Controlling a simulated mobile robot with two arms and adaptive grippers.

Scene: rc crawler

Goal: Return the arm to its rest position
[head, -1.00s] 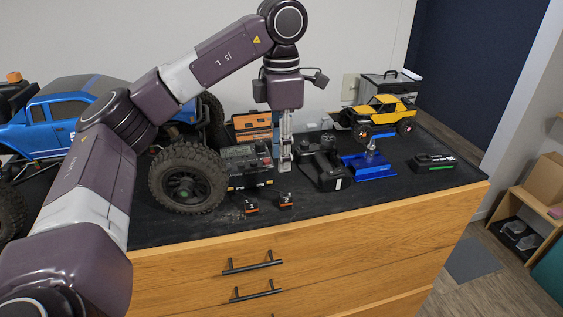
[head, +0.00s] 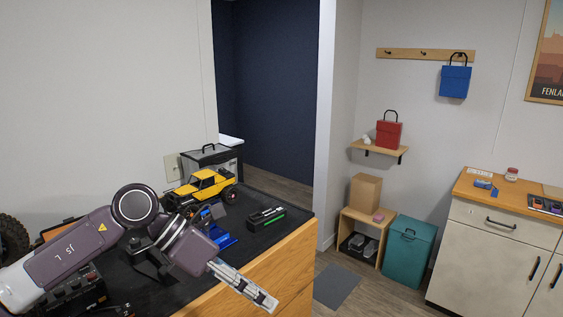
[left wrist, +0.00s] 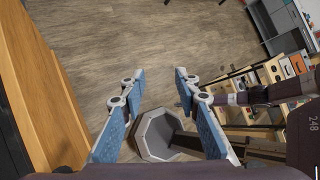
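My left gripper (head: 245,287) extends down and right past the dark bench top in the head view, over the wooden drawer front's edge. In the left wrist view its two blue-padded fingers (left wrist: 159,76) stand apart with nothing between them, above the wood floor. A part of my right arm crosses the right of the left wrist view; its gripper end is small and partly behind a left finger, so its state is unclear.
A teal bin (head: 408,246) and white cabinet (head: 490,255) stand right. Floor between is mostly clear.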

